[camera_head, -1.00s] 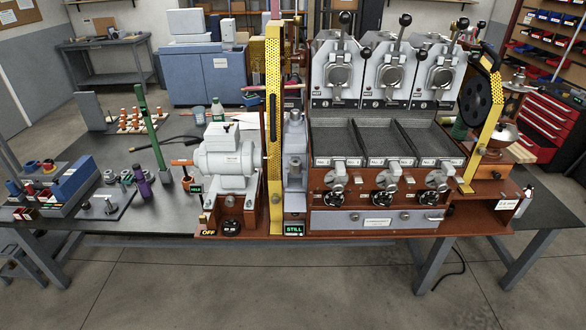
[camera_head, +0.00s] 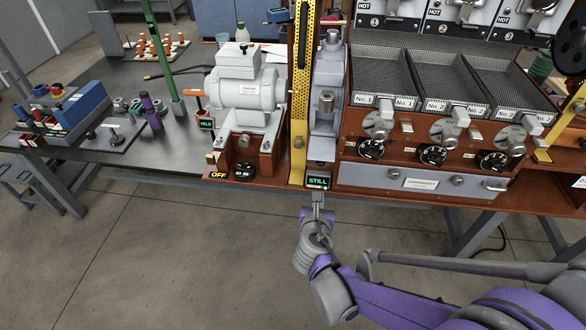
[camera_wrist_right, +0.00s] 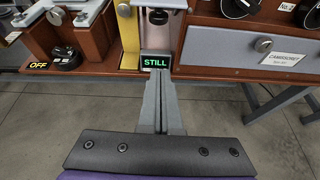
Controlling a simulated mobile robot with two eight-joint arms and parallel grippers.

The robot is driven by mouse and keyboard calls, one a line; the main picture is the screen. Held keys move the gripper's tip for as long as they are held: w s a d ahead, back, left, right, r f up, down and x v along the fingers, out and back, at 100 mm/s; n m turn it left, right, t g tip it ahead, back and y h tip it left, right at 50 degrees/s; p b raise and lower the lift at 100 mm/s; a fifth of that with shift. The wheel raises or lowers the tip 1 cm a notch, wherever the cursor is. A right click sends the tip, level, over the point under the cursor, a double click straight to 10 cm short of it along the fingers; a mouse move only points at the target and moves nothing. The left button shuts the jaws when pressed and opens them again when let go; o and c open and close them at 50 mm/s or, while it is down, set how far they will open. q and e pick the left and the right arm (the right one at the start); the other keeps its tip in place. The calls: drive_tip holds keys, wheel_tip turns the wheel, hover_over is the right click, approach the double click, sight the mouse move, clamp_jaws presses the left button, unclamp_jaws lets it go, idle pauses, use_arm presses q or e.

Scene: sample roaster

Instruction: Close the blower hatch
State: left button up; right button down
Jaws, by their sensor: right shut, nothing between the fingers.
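The grey-white blower housing (camera_head: 243,92) stands on a brown wooden base (camera_head: 240,160) at the centre left of the head view. I cannot clearly make out its hatch or tell whether it is open. My right gripper (camera_head: 318,194) is shut and empty, its tips just in front of and below a display reading STILL (camera_head: 317,182). In the right wrist view its fingers (camera_wrist_right: 160,82) lie together, pointing at the STILL display (camera_wrist_right: 155,62). I cannot tell whether they touch it. My left gripper is out of view.
A yellow perforated post (camera_head: 302,80) and a grey column (camera_head: 326,100) stand right of the blower. Mesh trays (camera_head: 450,75), knobs and a wide drawer (camera_head: 405,181) lie further right. A black knob (camera_head: 244,172) sits beside the OFF label. The floor in front is clear.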

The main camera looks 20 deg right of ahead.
sight(322, 152)
drive_tip(key=w+d, duration=0.4)
drive_tip(key=w, duration=0.4)
drive_tip(key=shift+w+d+n, duration=0.15)
drive_tip(key=shift+d+n, duration=0.15)
drive_tip(key=shift+a+r, duration=0.1)
drive_tip(key=shift+r, duration=0.1)
